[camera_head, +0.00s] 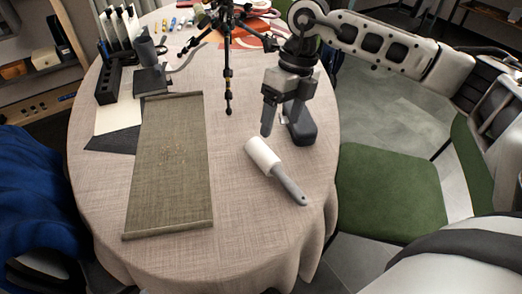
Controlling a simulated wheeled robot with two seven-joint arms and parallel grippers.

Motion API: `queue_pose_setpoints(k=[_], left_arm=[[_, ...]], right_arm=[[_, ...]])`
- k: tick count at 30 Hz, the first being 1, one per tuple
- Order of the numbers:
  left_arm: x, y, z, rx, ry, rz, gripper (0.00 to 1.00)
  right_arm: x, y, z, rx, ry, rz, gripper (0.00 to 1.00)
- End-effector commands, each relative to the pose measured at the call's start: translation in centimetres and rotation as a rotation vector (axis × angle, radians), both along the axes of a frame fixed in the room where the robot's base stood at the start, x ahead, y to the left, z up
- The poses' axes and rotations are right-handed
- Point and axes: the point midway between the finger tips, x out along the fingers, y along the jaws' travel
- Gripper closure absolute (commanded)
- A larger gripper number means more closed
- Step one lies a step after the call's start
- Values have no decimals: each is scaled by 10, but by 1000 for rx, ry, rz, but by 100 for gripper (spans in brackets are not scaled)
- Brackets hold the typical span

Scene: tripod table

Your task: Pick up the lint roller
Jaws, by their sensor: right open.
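The lint roller (262,155) lies on the right part of the round table, with its white roll toward the back left and its grey handle (290,187) toward the front right. My right gripper (281,132) is open above the table, just behind the roller, with its fingers pointing down. Nothing shows between its fingers, and it appears apart from the roller. A dark object (301,126) stands behind and beside the right finger and is partly hidden by it. My left gripper is out of view.
A woven mat (170,165) lies left of the roller on the cloth-covered table (235,235). A black tripod (227,75) stands behind. A dark rack (108,75) and a grey device (150,75) stand at the back left. A green chair (390,190) is at the right.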

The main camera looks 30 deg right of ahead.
Motion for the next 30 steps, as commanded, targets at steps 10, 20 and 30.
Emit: queue_pose_setpoints(k=[10, 20, 30], left_arm=[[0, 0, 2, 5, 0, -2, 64], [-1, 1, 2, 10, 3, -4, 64], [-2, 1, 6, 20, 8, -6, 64]], right_arm=[[0, -16, -39, -87, 0, -26, 27], [-1, -7, -93, -83, -5, -27, 27], [-1, 3, -126, -83, -3, -25, 27]])
